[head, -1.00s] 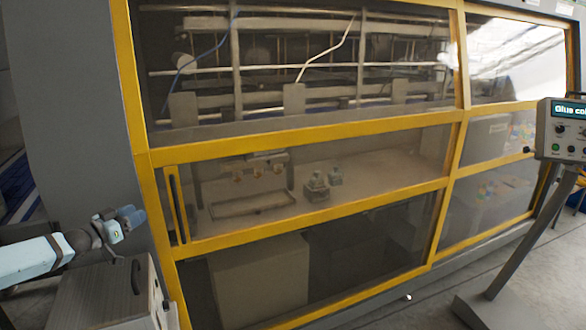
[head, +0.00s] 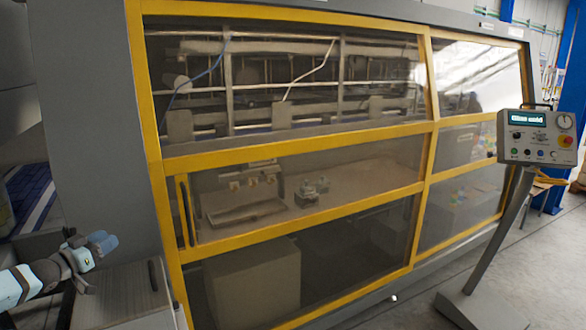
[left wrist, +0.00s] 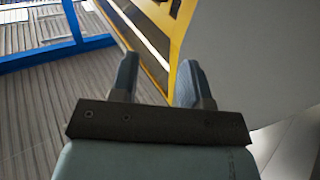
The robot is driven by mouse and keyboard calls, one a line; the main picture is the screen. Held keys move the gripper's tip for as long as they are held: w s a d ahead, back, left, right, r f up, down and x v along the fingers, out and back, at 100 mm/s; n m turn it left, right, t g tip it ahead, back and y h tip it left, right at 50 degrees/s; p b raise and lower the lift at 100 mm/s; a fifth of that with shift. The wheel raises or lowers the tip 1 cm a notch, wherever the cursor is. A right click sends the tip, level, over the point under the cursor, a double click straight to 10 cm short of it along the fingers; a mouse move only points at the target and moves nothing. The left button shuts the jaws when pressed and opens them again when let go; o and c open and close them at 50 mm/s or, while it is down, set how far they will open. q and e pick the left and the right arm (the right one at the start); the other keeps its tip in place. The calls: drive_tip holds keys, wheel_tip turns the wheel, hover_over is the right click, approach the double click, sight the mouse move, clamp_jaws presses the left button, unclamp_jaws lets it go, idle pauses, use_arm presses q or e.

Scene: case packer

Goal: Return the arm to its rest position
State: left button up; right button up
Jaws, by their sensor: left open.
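My left gripper (head: 104,243) is at the lower left of the head view, in front of the grey end of the case packer (head: 88,130). Its arm comes in from the left edge. In the left wrist view its two blue-grey fingers (left wrist: 154,85) stand apart with nothing between them. A grey surface and part of a yellow frame lie beyond the fingertips there. My right gripper shows in neither view.
Yellow-framed clear doors (head: 300,140) cover the machine front. A control panel (head: 540,137) on a slanted post stands at right. A grey cabinet (head: 120,295) stands below my left gripper. Grey floor is open at lower right.

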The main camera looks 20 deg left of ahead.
use_arm(q)
drive_tip(key=w+d+r+n+t+y, duration=0.1)
drive_tip(key=w+d+r+n+t, duration=0.3)
drive_tip(key=w+d+r, duration=0.55)
drive_tip(key=w+d+r+n+t+y, duration=0.2)
drive_tip(key=w+d+r+n+t, duration=0.3)
drive_tip(key=w+r, duration=0.7)
drive_tip(key=w+a+f+m+g+y, duration=0.3)
drive_tip(key=w+f+m+g, duration=0.1)
drive_tip(key=f+m+g, duration=0.75)
drive_tip(key=s+d+f+m+h, duration=0.15)
drive_tip(key=s+d+f, duration=0.25)
drive_tip(key=d+f, duration=0.55)
drive_tip(key=s+d+f+m+h, duration=0.1)
drive_tip(key=s+d+f+h, duration=0.15)
drive_tip(key=d+f, duration=0.65)
drive_tip(key=s+d+f+n+g+h, duration=0.1)
drive_tip(key=s+d+f+g+h, duration=0.1)
drive_tip(key=s+d+f, duration=0.95)
drive_tip(key=s+d+f+g+h, duration=0.1)
drive_tip(key=s+d+f+g, duration=0.1)
drive_tip(key=s+d+f, duration=0.9)
drive_tip(key=s+d+r+n+h, duration=0.1)
drive_tip(key=s+d, duration=0.1)
drive_tip(key=s, duration=1.3)
drive_tip(key=shift+s+d+r+g, duration=0.15)
drive_tip(key=shift+s+d+g, duration=0.15)
drive_tip(key=shift+g, duration=0.15)
